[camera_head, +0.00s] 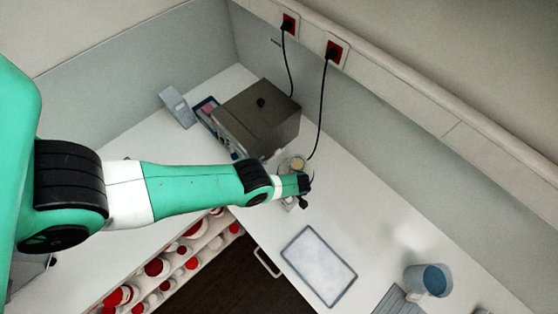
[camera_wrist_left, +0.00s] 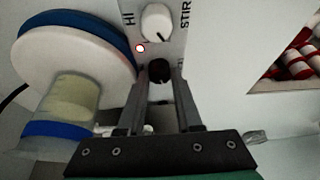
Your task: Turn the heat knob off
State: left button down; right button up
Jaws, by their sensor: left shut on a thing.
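In the left wrist view the stirrer's white front panel (camera_wrist_left: 177,48) has a white knob (camera_wrist_left: 157,22) beside the labels HI and STIR. A black knob (camera_wrist_left: 159,69) sits nearer to me on that panel. A small red-ringed indicator (camera_wrist_left: 140,48) lies between the knobs, to their left. My left gripper (camera_wrist_left: 160,82) is shut on the black knob, one finger on each side. In the head view my left gripper (camera_head: 305,186) is at the stirrer and hides its front. Which knob sets the heat is not readable. My right gripper is not in view.
A round white plate (camera_wrist_left: 68,55) with a blue edge and a beaker (camera_wrist_left: 62,105) of pale yellow contents are close on the left. A grey box (camera_head: 258,115) stands behind the arm. A white tray (camera_head: 318,266) and blue mug (camera_head: 428,280) are to the right.

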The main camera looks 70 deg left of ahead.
pick_arm(q)
jog(key=shift+n, duration=0.6)
